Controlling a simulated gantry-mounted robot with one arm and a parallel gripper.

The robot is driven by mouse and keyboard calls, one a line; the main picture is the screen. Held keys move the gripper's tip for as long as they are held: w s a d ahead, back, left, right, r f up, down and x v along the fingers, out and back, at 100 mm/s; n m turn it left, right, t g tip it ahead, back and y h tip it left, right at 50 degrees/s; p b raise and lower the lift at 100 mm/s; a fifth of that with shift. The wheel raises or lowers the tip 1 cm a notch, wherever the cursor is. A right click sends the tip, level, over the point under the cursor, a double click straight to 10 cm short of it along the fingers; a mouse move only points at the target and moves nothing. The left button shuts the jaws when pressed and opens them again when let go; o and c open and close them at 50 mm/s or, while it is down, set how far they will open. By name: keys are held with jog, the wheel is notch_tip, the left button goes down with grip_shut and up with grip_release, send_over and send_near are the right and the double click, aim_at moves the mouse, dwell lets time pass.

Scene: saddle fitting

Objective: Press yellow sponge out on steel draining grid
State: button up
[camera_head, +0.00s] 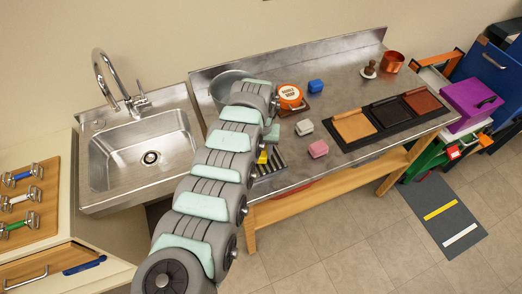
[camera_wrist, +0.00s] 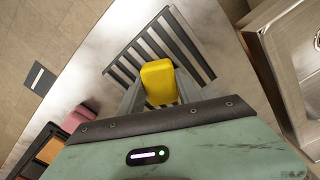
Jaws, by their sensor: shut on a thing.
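The yellow sponge (camera_wrist: 158,80) is held between the two fingers of my gripper (camera_wrist: 158,92) in the wrist view. The fingers are shut on its sides. The steel draining grid (camera_wrist: 192,42), with parallel bars in a frame, lies beneath the sponge. Whether the sponge touches the bars or hangs just above them, I cannot tell. In the head view a little of the sponge (camera_head: 262,157) shows beside my arm, and part of the grid (camera_head: 279,160) shows at the counter's front edge. My arm hides the rest of the grid there.
Pink (camera_head: 318,148), grey (camera_head: 304,127) and blue (camera_head: 315,86) blocks stand right of the grid. A dark tray (camera_head: 372,142) of coloured pads lies further right. The sink (camera_head: 106,178) is left.

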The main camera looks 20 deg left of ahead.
jog(key=shift+r+p, duration=2.95)
jog(key=shift+r, duration=0.5)
